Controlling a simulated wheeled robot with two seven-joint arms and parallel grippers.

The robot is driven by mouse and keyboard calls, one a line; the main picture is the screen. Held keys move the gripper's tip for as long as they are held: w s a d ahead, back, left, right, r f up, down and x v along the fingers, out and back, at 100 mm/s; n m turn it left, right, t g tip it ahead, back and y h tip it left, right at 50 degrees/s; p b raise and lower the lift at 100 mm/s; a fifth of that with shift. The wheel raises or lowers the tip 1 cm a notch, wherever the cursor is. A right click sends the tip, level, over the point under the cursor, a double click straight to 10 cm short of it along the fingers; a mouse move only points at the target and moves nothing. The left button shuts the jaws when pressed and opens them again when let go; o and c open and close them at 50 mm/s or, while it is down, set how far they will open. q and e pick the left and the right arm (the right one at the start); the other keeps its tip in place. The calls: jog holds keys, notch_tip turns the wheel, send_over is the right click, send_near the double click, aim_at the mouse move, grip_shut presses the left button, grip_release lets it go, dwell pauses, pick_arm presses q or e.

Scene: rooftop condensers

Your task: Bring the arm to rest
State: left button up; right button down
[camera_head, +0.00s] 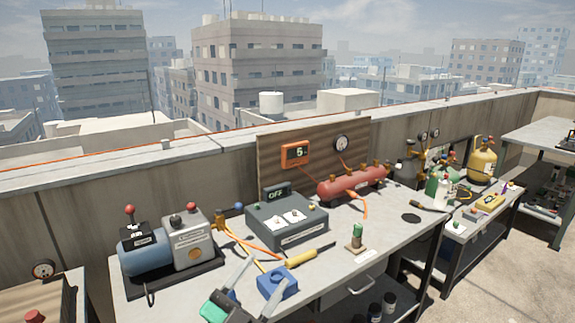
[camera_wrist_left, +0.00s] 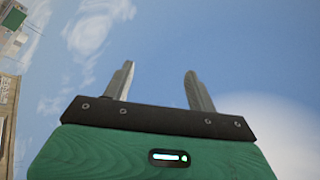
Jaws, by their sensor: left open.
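My left gripper (camera_head: 256,286) comes in at the bottom of the head view, in front of the near edge of the grey workbench (camera_head: 335,235). It has a green body and two grey fingers spread apart, with nothing between them. In the left wrist view the same gripper (camera_wrist_left: 160,85) shows two separated fingers against blue sky. A blue block-like part (camera_head: 277,283) shows beside the right finger; I cannot tell whether they touch. My right gripper does not show.
The bench holds a blue and grey pump (camera_head: 165,247), a grey control box (camera_head: 286,222), a red cylinder (camera_head: 352,184), a yellow-handled tool (camera_head: 303,259) and a small green-topped piece (camera_head: 357,237). Another bench (camera_head: 478,225) stands at right. A parapet wall (camera_head: 215,185) runs behind.

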pick_arm(q)
jog(key=s+a+f+n+g+y, duration=0.3)
jog(key=a+f+n+y, duration=1.1)
jog(key=f, duration=0.4)
jog(key=s+a+f+g+y, duration=0.1)
jog(key=s+a+f+g, duration=0.1)
jog(key=s+f+g, duration=0.7)
jog(key=s+a+f+g, duration=0.25)
jog(key=s+f, duration=0.25)
jog(key=s, duration=0.7)
notch_tip(320, 180, down, 29)
jog(key=s+g+p, duration=0.1)
jog(key=g+p, duration=0.1)
jog(key=s+a+f+p, duration=0.2)
jog(key=s+a+f, duration=0.1)
jog(key=s+f, duration=1.4)
jog(key=shift+s+f+m+g, duration=0.3)
jog(key=shift+s+f+g, duration=0.05)
jog(key=shift+s, duration=0.75)
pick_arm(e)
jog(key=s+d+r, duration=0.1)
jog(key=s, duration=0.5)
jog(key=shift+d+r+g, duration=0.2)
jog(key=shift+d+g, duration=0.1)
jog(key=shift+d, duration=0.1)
